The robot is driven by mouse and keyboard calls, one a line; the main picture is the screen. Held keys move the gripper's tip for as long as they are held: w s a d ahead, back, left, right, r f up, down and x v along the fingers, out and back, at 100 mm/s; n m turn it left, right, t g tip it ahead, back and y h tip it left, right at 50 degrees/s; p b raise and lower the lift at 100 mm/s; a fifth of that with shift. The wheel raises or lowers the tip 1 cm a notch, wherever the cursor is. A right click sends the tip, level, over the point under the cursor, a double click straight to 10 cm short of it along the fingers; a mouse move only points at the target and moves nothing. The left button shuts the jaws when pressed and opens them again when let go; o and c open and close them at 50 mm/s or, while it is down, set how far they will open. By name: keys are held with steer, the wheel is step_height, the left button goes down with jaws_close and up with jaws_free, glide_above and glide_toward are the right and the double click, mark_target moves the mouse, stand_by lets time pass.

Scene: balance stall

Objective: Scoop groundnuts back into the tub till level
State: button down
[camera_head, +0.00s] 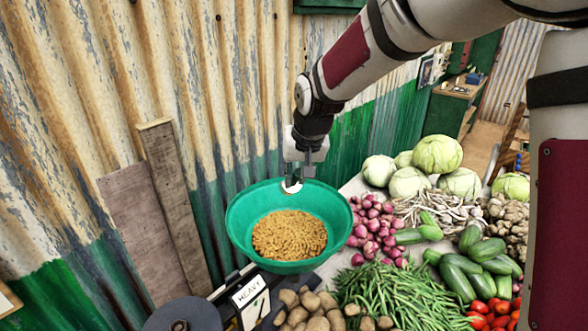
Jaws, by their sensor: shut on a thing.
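Groundnuts (289,236) lie in a light-brown heap in the middle of a wide green basin (243,222). My gripper (297,174) points down over the far rim of the basin, above and behind the heap. It is shut on a small white thing (292,188) with a dark and orange mark at its edge. This thing is too small to tell whether it is a scoop. It shows against the basin's inner far wall, apart from the nuts. I see no separate tub that I can make out.
A sign reading HEAVY (250,290) with a pointer stands in front of the basin, beside a dark round plate (172,321). Potatoes (311,311), green beans (392,298), onions (374,228), cabbages (438,155) and cucumbers (459,277) crowd the right. A corrugated wall (95,90) stands close behind.

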step_height(320, 180, down, 16)
steer(key=b, duration=0.4)
stand_by(0.9)
steer(key=shift+r, duration=0.1)
steer(key=shift+r+p, duration=2.1)
steer(key=shift+r, duration=5)
